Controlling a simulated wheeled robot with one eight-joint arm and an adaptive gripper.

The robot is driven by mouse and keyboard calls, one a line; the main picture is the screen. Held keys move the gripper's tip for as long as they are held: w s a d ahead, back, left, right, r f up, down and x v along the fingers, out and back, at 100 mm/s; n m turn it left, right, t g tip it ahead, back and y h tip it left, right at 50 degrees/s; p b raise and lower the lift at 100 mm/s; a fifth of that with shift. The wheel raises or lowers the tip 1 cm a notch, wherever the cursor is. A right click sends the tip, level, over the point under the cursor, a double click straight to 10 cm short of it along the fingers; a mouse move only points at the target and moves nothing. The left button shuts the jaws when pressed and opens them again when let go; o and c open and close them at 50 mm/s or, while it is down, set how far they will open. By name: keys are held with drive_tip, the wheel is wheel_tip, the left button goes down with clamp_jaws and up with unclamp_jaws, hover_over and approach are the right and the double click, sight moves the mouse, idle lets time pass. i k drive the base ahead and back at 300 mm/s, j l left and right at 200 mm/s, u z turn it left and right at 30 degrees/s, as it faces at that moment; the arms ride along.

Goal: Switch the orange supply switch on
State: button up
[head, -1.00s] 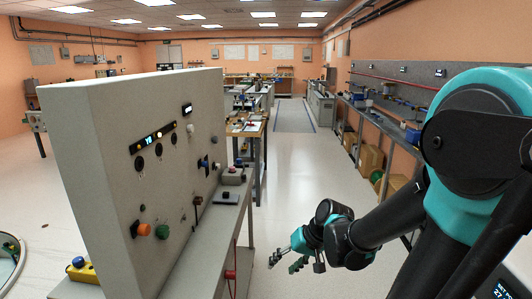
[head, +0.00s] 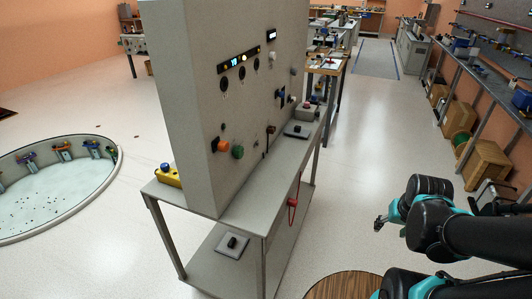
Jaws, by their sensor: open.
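The orange switch (head: 221,146) is a round orange knob on the grey panel (head: 255,110), on its front face at the lower left. A dark green knob (head: 238,152) sits just right of it. The picture is too small to show which way the orange switch is set. My gripper (head: 378,223) is open and empty, above the floor well to the right of the panel, and touches nothing. It is partly hidden by my wrist.
The panel stands on a grey bench (head: 232,238) with a yellow box with a blue button (head: 168,175) on its left end and a lever box (head: 232,243) on its lower shelf. A round pit (head: 60,190) lies left.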

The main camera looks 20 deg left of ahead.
sight(223, 146)
drive_tip(key=k+j+u, duration=0.15)
drive_tip(key=j+u, duration=0.15)
drive_tip(key=k+j+u, duration=0.1)
drive_tip(key=j+u, duration=0.45)
drive_tip(key=k+j, duration=0.05)
